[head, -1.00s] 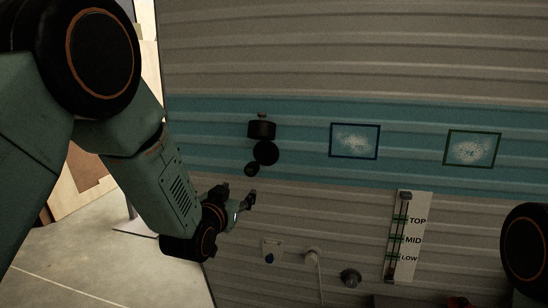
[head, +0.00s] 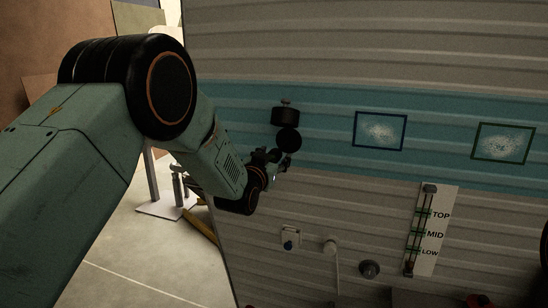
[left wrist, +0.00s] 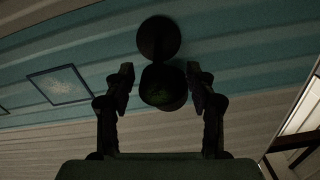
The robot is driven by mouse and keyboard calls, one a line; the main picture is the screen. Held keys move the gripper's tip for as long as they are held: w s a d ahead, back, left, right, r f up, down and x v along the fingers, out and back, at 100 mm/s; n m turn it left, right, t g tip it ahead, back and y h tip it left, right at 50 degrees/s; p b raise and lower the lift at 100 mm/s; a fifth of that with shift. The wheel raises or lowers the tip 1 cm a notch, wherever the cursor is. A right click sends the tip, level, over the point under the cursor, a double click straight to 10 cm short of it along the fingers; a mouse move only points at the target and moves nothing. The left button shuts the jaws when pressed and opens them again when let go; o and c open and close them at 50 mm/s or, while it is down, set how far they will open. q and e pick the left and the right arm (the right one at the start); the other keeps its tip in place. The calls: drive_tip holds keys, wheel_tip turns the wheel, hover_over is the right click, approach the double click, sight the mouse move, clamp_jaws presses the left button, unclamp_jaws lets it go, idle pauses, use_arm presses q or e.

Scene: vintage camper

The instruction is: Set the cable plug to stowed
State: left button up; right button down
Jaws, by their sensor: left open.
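A black cylindrical fitting (head: 285,116) juts from the blue band of the ribbed wall, with a black round disc (head: 289,139) just below it. My left gripper (head: 278,160) is just below the disc, fingers toward the wall. In the left wrist view the gripper (left wrist: 161,78) is open. The cylinder (left wrist: 163,87) appears between its fingers, with the disc (left wrist: 158,38) above; contact cannot be told. A white round fitting (head: 330,246) with a pale cord hanging from it is lower on the wall. I cannot tell which part is the cable plug. My right gripper is not seen.
A white box with a blue spot (head: 290,238) and a dark knob (head: 369,269) are on the lower wall. A slider panel marked TOP, MID, LOW (head: 431,230) is to the right. Two framed pictures (head: 380,131) (head: 503,143) hang on the blue band.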

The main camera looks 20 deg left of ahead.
use_arm(q)
drive_tip(key=shift+s+d+r, duration=0.1)
drive_tip(key=shift+d+r, duration=0.05)
drive_tip(key=c, duration=0.5)
clamp_jaws()
